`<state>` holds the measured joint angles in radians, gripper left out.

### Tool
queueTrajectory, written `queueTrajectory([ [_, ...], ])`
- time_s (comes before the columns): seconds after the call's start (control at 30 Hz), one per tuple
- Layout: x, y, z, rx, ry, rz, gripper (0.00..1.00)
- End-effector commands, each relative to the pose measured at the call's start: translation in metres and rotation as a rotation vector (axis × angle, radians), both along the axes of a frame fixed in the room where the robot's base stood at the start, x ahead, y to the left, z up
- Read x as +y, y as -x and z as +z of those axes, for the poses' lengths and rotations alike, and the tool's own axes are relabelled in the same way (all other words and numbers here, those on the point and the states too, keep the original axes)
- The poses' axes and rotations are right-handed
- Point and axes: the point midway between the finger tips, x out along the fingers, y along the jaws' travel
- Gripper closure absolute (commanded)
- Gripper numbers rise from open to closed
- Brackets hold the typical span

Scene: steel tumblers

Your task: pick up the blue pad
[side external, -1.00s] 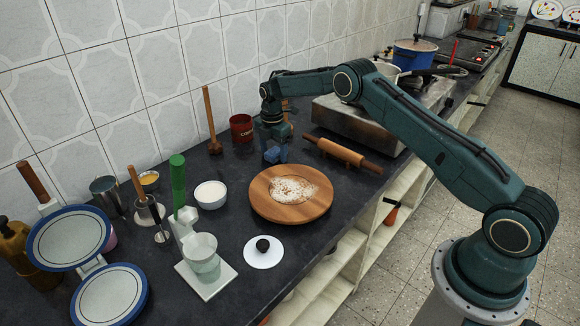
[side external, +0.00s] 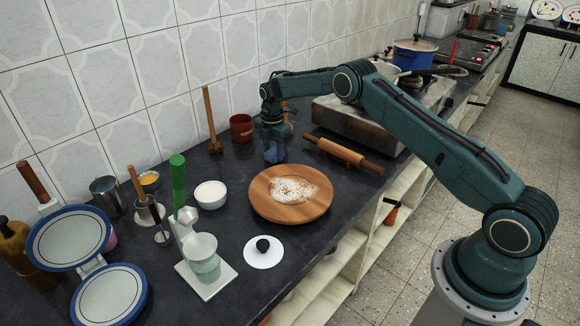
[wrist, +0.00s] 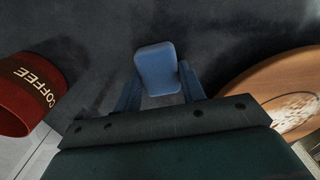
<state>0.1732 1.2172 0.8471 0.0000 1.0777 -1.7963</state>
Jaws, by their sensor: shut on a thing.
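The blue pad (wrist: 157,68) is a small block with rounded corners, seen between the two fingers of my gripper (wrist: 159,88) in the wrist view. My gripper is shut on it. In the side view my gripper (side external: 274,153) points down at the dark counter behind the round wooden board, and the blue pad is hard to tell apart from the fingers there. Whether the pad touches the counter I cannot tell.
The round wooden board (side external: 262,207) with flour is close in front of my gripper. A red coffee tin (side external: 241,128) stands to the left and behind. A rolling pin (side external: 343,154) lies to the right, and a white bowl (side external: 210,195) stands to the left.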

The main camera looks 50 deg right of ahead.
Motion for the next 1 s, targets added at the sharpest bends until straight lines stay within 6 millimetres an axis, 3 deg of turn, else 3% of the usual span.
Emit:
queueTrajectory([
  [0.27,0.000,-0.001,0.009,-0.002,0.000,0.000,0.82],
  [0.47,0.000,-0.001,0.031,-0.003,0.001,0.000,0.82],
  [1.0,0.000,-0.001,0.143,-0.005,0.001,0.000,0.82],
])
